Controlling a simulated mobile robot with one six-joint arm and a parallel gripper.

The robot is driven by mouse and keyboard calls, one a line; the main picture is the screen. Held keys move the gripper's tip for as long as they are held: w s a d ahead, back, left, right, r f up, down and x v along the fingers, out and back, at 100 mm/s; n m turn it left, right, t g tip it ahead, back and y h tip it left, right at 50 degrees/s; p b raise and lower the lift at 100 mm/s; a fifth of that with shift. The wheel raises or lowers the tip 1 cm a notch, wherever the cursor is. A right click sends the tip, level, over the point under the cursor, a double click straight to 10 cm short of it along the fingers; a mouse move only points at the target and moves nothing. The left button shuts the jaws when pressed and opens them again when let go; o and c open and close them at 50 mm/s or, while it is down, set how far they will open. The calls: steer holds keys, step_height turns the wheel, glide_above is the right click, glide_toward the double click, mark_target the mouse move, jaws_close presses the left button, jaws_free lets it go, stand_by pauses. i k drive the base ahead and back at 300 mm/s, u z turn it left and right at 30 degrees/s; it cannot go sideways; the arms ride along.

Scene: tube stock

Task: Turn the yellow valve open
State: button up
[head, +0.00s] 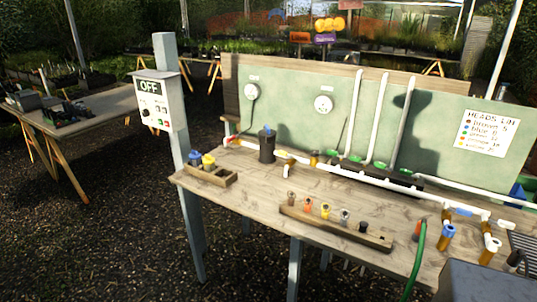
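A small yellow-orange fitting (284,154) sits on the white pipe at the back of the wooden workbench (240,188), just right of a dark canister (267,147). It may be the yellow valve; it is too small to tell its handle's position. Other fittings on the pipework are a red one (235,139) at the left, green ones (380,165) below the upright pipes and a blue one (462,211) at the right. My gripper is not in view.
A wooden tray (225,180) with blue and yellow caps stands at the bench's left. A wooden rack (335,229) of several coloured heads lies at the front. A green hose (416,258) hangs over the front edge. A post carries a box with an OFF sign (149,87).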

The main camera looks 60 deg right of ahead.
mark_target(281, 153)
steer(key=u, duration=0.35)
steer(key=k, duration=1.5)
steer(key=z, duration=1.2)
steer(key=i, duration=0.4)
steer(key=u, duration=0.25)
